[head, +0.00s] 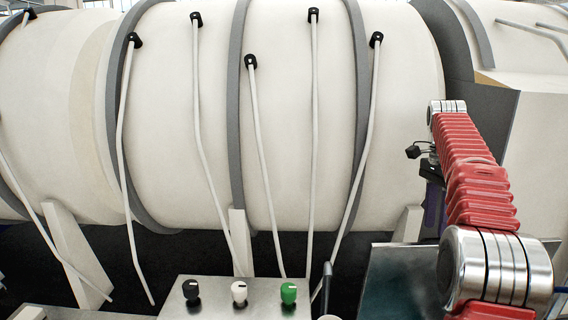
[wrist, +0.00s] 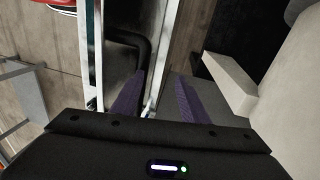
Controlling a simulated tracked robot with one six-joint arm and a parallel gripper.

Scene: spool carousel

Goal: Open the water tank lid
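I cannot make out for certain which part is the water tank lid. In the head view a metal box or panel (head: 398,272) with a grey-blue face stands at the lower right, partly behind my arm. In the wrist view a metal-framed box (wrist: 164,50) has a dark bent pipe (wrist: 140,48) inside its frame. My gripper (wrist: 158,98) has two purple fingers spread apart, one on each side of the box's right metal edge. I cannot tell whether they touch it. In the head view my gripper (head: 432,200) is small and partly hidden beside the box's far edge.
A large cream drum (head: 280,130) with grey bands and pale rods fills the back. A metal panel (head: 225,300) with black, white and green knobs stands in front. A cream support (wrist: 230,85) is right of my fingers in the wrist view.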

